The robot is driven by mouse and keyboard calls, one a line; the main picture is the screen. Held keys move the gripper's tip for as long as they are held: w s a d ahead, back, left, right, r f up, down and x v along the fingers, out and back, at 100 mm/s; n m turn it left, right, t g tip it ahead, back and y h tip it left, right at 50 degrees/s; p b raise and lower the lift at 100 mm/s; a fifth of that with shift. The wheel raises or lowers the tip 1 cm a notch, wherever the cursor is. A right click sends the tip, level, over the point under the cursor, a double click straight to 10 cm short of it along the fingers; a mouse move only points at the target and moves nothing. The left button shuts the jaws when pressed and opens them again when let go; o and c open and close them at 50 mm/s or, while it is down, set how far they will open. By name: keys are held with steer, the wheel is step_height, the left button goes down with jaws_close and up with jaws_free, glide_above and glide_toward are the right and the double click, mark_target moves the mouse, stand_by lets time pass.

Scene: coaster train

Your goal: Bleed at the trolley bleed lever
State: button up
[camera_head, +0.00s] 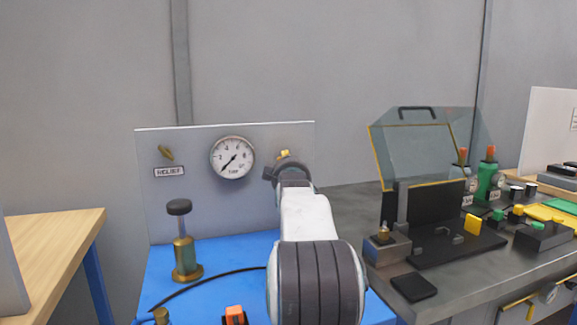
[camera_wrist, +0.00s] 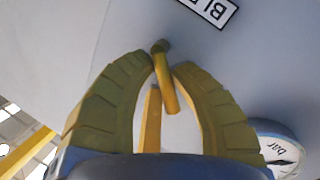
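The yellow bleed lever (camera_wrist: 168,90) stands out from a dark pivot on the pale trolley panel, beside a partly cut-off label (camera_wrist: 208,8) reading "BL". My gripper (camera_wrist: 165,64) has its two olive fingers on either side of the lever near the pivot, with a narrow gap between the tips. I see no clear contact on both sides, so it looks open around the lever. In the head view a bit of yellow lever (camera_head: 284,153) shows just above my gripper (camera_head: 286,168); my arm hides the rest.
The panel carries a round bar gauge (camera_head: 233,158) and a brass relief lever (camera_head: 165,153) with a RELIEF label. A pump with a dark knob (camera_head: 183,240) and a black hose sit on the blue trolley top (camera_head: 225,255). A grey bench (camera_head: 450,280) with a clear-lidded unit stands right.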

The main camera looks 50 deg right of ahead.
jaws_close()
steer(key=shift+f, duration=0.1)
steer(key=shift+f+n+b, duration=0.25)
steer(key=shift+n+b, duration=0.25)
steer(key=shift+b, duration=0.75)
steer(key=shift+w+a+f+n+b, duration=0.1)
steer(key=shift+w+a+n+b, duration=0.1)
steer(key=shift+n+b, duration=0.85)
steer(key=shift+t+b, duration=0.3)
steer(key=shift+b, duration=0.1)
steer(key=shift+o, duration=1.9)
jaws_free()
steer(key=shift+r, duration=0.2)
steer(key=shift+s+a, duration=0.15)
steer(key=shift+s, duration=0.05)
